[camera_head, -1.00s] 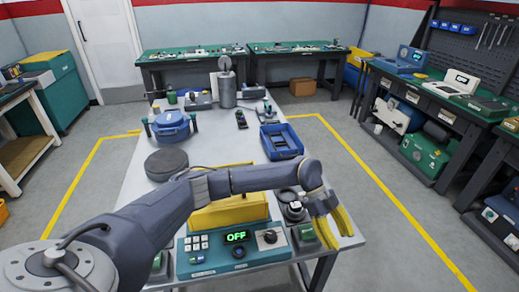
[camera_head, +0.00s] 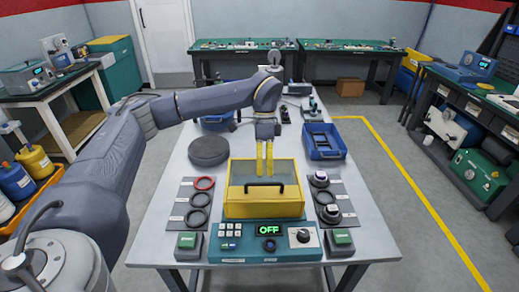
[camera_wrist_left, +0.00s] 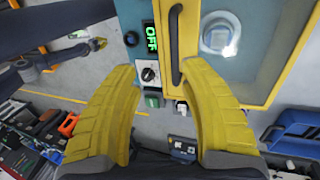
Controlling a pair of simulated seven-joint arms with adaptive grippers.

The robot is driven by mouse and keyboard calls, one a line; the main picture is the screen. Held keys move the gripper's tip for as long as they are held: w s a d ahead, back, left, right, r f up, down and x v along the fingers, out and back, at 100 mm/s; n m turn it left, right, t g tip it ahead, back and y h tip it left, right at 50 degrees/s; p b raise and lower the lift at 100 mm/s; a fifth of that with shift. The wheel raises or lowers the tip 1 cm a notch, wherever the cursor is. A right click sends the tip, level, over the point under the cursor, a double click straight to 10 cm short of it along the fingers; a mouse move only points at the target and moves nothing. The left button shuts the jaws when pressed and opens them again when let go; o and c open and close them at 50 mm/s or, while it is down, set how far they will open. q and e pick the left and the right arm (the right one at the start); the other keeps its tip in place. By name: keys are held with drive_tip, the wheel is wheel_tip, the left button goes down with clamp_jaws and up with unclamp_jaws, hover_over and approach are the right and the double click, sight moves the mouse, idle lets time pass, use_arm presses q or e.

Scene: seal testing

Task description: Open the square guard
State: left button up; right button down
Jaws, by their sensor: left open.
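The square guard (camera_head: 262,203) is a yellow box with a dark bar handle (camera_head: 265,184), standing behind the teal control panel (camera_head: 268,249) on the light table. It looks closed. In the wrist view the guard (camera_wrist_left: 268,93) shows a clear window with a pale round part behind it, and the handle (camera_wrist_left: 176,45) lies just beyond the fingers. My left gripper (camera_head: 264,168) points down over the guard, close to the handle. Its yellow fingers are apart and empty in the wrist view (camera_wrist_left: 165,85). I cannot tell whether they touch the guard. My right gripper is not seen.
The panel display reads OFF. Seal rings (camera_head: 199,200) lie left of the guard, and small parts (camera_head: 321,180) stand on its right. Green buttons (camera_head: 342,237) flank the panel. A black disc (camera_head: 208,151) and a blue tray (camera_head: 324,142) are farther back.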

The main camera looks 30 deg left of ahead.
sight(263, 181)
use_arm(q)
drive_tip(key=shift+d+f, duration=0.1)
drive_tip(key=shift+f, duration=3.4)
clamp_jaws()
